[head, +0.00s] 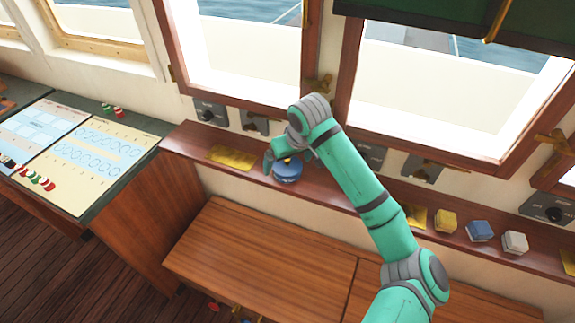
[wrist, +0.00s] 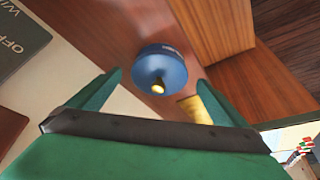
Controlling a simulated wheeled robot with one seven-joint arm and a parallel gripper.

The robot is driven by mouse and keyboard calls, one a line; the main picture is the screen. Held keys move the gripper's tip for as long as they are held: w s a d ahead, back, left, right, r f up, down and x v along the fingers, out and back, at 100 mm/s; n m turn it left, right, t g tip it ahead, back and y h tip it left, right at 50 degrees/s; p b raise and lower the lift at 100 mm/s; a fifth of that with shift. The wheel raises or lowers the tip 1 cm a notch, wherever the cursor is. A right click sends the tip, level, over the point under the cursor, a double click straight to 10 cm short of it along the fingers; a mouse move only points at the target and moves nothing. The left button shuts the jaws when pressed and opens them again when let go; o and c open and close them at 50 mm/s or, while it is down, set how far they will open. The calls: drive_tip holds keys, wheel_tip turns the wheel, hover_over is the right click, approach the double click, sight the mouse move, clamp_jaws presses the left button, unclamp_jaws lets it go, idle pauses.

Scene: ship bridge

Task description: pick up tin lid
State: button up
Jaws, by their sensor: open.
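The blue round tin lid (head: 288,168) with a small brass-coloured knob sits on the wooden window ledge, partly hidden behind my gripper in the head view. In the wrist view the lid (wrist: 176,64) is ahead, between and beyond the two fingertips, its knob facing my camera. A darker blue body seems to show under it; I cannot tell whether that is a tin. My gripper (head: 276,158) is open, above and beside the lid. In the wrist view my gripper (wrist: 158,80) has its fingers spread on either side of the lid, with nothing held between them.
A brass plate (head: 232,157) lies left of the lid on the narrow ledge (head: 330,193). Yellow, blue and white blocks (head: 480,231) stand farther right. Window frames and wall switches rise behind. A wooden bench (head: 260,255) is below, and a chart table (head: 85,150) at left.

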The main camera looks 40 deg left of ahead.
drive_tip(key=shift+c, duration=0.6)
drive_tip(key=c, duration=1.1)
